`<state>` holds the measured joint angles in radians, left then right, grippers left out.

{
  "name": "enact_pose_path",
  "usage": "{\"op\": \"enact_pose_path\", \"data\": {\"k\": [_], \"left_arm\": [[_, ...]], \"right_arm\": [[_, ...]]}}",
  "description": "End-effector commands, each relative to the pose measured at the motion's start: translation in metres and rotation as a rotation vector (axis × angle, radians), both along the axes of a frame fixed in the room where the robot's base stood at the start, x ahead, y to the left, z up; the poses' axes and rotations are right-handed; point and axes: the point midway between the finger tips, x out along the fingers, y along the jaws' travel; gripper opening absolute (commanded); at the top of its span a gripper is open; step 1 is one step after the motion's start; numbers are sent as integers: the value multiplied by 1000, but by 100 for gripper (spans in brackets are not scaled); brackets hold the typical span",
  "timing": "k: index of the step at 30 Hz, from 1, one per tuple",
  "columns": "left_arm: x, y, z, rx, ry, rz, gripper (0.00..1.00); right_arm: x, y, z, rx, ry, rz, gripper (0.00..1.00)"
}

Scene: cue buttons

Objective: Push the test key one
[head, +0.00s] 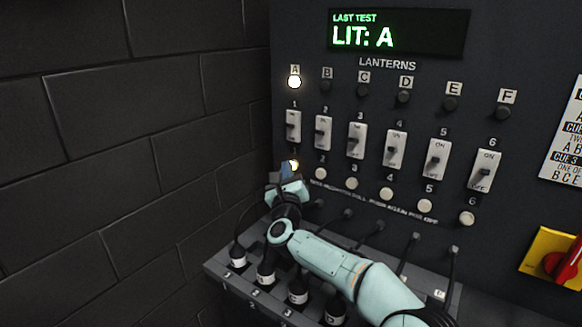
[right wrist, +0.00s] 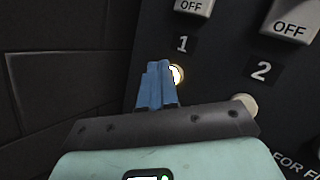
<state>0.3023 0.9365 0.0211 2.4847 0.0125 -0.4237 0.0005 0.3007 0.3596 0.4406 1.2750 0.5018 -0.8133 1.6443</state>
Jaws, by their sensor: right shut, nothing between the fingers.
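Test key one (head: 293,164) is a small round key below switch 1, glowing warm yellow. In the right wrist view the lit key (right wrist: 177,75) shows just right of the fingertips, partly covered by them. My right gripper (head: 285,171) is shut and empty, its blue fingers (right wrist: 157,72) pointing at the panel at the key. I cannot tell for sure whether the tips touch it. The display (head: 398,33) reads "LAST TEST LIT: A". Lantern A (head: 294,83) is lit white; lanterns B to F are dark. My left gripper is not in view.
Other pale test keys, such as key two (head: 320,174), run rightward in a row under the toggle switches (head: 356,140). A ledge with plugs and cables (head: 298,290) lies below. A red knob (head: 563,266) on yellow is at right. A dark brick wall (head: 130,130) stands left.

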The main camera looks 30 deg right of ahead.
Motion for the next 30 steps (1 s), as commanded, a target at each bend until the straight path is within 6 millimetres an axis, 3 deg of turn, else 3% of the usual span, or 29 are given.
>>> {"op": "enact_pose_path", "data": {"k": [18,30], "left_arm": [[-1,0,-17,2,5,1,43],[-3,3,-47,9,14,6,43]], "right_arm": [[-6,13,-1,0,-1,1,0],[-19,49,-6,1,0,1,0]]}}
